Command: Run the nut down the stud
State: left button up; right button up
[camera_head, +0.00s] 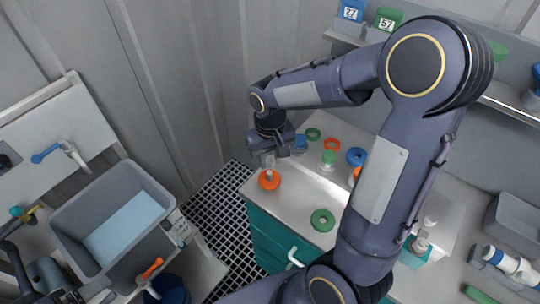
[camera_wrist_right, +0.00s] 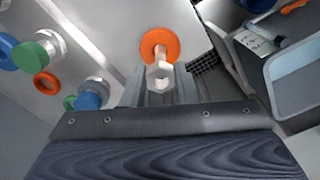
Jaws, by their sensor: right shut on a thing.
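An orange round base (camera_head: 269,180) stands on the steel worktop near its left corner, with a pale stud rising from it. My right gripper (camera_head: 268,160) is directly above it, pointing down. In the right wrist view the orange base (camera_wrist_right: 158,44) lies beyond the fingers, and a metallic hex nut (camera_wrist_right: 160,74) sits in front of it, at the jaws. The right jaws are shut on the nut. The nut appears at the stud, but I cannot tell how far the thread is engaged. Dark parts at the lower left seem to be my left gripper (camera_head: 50,278); its jaws are unclear.
Green (camera_head: 323,220), blue (camera_head: 356,156) and other orange (camera_head: 332,144) rings or fittings are spread over the worktop (camera_head: 295,215). A grey basin (camera_head: 75,215) stands at the left. A black floor grating (camera_head: 215,205) lies between basin and cabinet.

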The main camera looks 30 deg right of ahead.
aim_at(271, 174)
jog(key=shift+f+b, duration=2.45)
jog(key=shift+f, duration=0.75)
jog(key=m, duration=0.3)
jog(key=shift+m+b, duration=0.3)
jog(key=shift+b, duration=0.05)
jog(key=m, duration=0.5)
jog(key=shift+w+r+m, duration=0.1)
jog(key=shift+m, duration=0.2)
jog(key=m, duration=0.5)
jog(key=shift+m+p, duration=0.3)
jog(key=shift+p, duration=0.05)
jog(key=m+p, duration=0.1)
jog(key=m, duration=0.2)
jog(key=shift+m, duration=0.3)
jog(key=shift+c, duration=0.3)
jog(key=o, duration=0.6)
jog(key=shift+m, duration=0.5)
jog(key=o, duration=0.5)
jog(key=shift+s+d, duration=0.2)
jog(key=shift+s, duration=0.05)
jog(key=shift+a, duration=0.1)
jog(key=shift+w, duration=0.1)
